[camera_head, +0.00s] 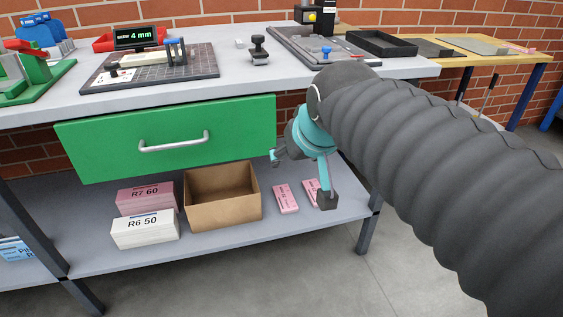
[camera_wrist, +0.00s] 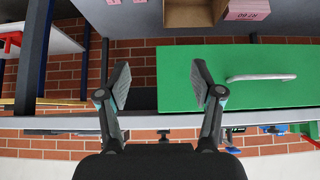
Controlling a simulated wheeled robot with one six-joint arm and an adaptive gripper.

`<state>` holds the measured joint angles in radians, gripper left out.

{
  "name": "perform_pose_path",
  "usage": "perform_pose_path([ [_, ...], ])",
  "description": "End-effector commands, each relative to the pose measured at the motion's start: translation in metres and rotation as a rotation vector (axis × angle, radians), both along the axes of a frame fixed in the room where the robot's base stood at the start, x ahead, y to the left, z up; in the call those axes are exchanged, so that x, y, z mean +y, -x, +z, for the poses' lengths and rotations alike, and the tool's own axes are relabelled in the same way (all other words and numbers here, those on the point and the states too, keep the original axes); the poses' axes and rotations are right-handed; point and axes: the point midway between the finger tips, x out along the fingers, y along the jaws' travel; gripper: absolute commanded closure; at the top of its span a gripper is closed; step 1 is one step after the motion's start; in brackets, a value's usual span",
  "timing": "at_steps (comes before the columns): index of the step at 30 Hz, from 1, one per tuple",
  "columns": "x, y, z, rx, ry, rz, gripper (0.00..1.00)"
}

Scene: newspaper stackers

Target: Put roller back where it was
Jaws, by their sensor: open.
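I cannot clearly identify a roller in either view. A small dark object with a knob (camera_head: 258,49) stands on the grey tabletop near the middle; I cannot tell if it is the roller. My gripper (camera_head: 300,177) is open and empty, in front of the workbench, just right of the green drawer (camera_head: 95,150) and below the tabletop's height. In the wrist view, my gripper (camera_wrist: 162,84) has its two fingers wide apart with nothing between them. That view is upside down, with the green drawer (camera_wrist: 275,65) on the right.
The drawer has a metal handle (camera_head: 174,143). The lower shelf (camera_head: 100,265) holds an open cardboard box (camera_head: 222,212), a pink carton (camera_head: 146,197), a white carton (camera_head: 145,229) and small pink packs (camera_head: 286,198). A gridded board (camera_head: 150,72) and a black tray (camera_head: 381,43) lie on the tabletop (camera_head: 230,72).

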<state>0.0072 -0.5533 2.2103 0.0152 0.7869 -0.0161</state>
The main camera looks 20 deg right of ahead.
Motion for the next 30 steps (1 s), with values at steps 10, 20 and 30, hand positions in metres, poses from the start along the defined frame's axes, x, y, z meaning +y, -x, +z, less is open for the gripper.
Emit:
perform_pose_path([
  [10,0.000,0.106,-0.101,0.199,0.005,-0.003,0.34],
  [20,0.000,0.109,-0.105,0.207,0.005,-0.003,0.34],
  [30,0.000,0.109,-0.105,0.207,0.005,-0.004,0.34],
])
